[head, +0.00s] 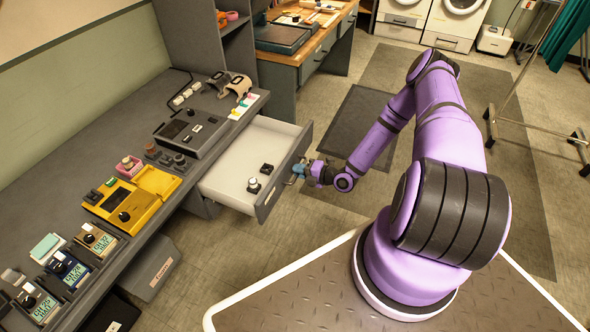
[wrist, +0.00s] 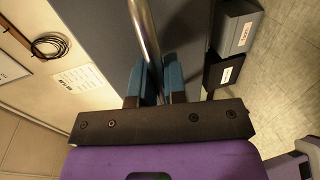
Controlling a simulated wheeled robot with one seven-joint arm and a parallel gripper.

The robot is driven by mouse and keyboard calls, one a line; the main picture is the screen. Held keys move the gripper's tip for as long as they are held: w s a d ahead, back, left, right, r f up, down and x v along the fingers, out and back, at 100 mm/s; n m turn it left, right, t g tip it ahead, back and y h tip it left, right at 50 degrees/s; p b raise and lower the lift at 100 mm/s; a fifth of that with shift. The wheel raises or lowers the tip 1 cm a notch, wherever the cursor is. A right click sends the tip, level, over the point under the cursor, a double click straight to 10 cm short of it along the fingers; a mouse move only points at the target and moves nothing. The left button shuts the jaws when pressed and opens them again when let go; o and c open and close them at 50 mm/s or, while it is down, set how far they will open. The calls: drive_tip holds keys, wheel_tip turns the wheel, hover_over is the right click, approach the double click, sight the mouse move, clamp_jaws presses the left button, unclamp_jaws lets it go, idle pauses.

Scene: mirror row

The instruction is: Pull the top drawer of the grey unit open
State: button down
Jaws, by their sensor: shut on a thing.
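The top drawer (head: 234,175) of the grey unit (head: 262,103) stands well open, drawn out from under the desk top. Its inside is pale and holds a couple of small dark items (head: 260,178). My gripper (head: 299,170) is at the drawer's grey front, with its blue fingers on the handle. In the wrist view the blue fingers (wrist: 160,84) are closed on both sides of the shiny metal bar handle (wrist: 144,35). The part of the handle between the fingertips is partly hidden.
The desk top carries a yellow device (head: 130,204), a grey console (head: 192,130) and several small meters (head: 68,270). A wooden workbench (head: 300,48) stands behind. The floor mat (head: 355,125) beyond my arm is clear. A wheeled rack (head: 535,147) stands at the right.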

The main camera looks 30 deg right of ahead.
drive_tip(key=c, duration=1.2)
unclamp_jaws()
drive_tip(key=v, duration=1)
drive_tip(key=shift+s+d, duration=0.25)
drive_tip(key=shift+s, duration=0.05)
